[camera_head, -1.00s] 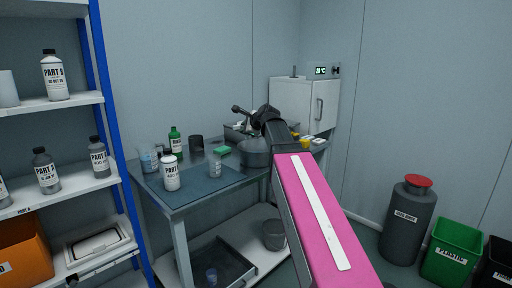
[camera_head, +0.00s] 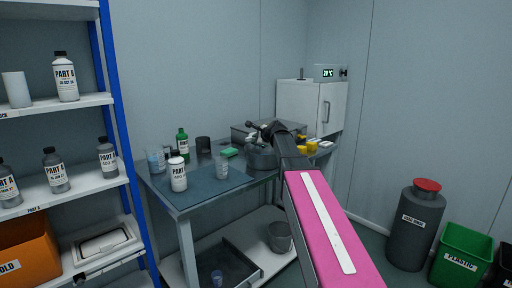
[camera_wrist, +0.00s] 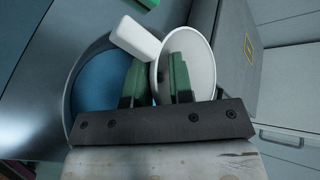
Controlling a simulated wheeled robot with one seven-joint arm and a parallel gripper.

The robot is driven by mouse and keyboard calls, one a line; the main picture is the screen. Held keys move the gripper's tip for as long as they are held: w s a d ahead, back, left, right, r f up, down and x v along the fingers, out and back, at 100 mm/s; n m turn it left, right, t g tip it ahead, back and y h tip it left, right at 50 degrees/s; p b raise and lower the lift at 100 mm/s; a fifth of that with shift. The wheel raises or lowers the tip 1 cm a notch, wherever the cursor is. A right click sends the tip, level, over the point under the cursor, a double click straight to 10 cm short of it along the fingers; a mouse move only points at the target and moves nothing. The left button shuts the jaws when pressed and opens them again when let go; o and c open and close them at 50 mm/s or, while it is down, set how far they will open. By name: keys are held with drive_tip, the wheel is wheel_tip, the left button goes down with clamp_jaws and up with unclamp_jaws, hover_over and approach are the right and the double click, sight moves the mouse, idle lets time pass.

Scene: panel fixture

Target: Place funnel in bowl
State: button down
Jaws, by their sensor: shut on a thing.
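My gripper (camera_wrist: 157,78) has green fingertips, shut on the wall of a white funnel (camera_wrist: 203,58), with one finger inside its round mouth. The funnel is tilted, and a white block-like part of it (camera_wrist: 135,38) sticks out to the left. The grey bowl (camera_wrist: 70,100), bluish inside, lies below and left of the funnel in the wrist view, partly covered by my gripper. In the head view the bowl (camera_head: 261,158) stands on the workbench beside my arm's dark end. Whether the funnel touches the bowl cannot be told.
The workbench (camera_head: 205,200) also holds a white bottle (camera_head: 178,175), a green bottle (camera_head: 183,142), clear cups and a green sponge (camera_head: 229,152). A large grey box (camera_wrist: 228,65) stands close right of the funnel. A white cabinet (camera_head: 308,105) is behind. The blue mat's front is clear.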

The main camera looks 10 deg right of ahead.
drive_tip(key=shift+f, duration=1.5)
drive_tip(key=shift+f, duration=0.55)
drive_tip(key=c, duration=1)
unclamp_jaws()
drive_tip(key=shift+r, duration=0.2)
drive_tip(key=v, duration=1.2)
drive_tip(key=shift+r, duration=0.35)
drive_tip(key=shift+d, duration=0.1)
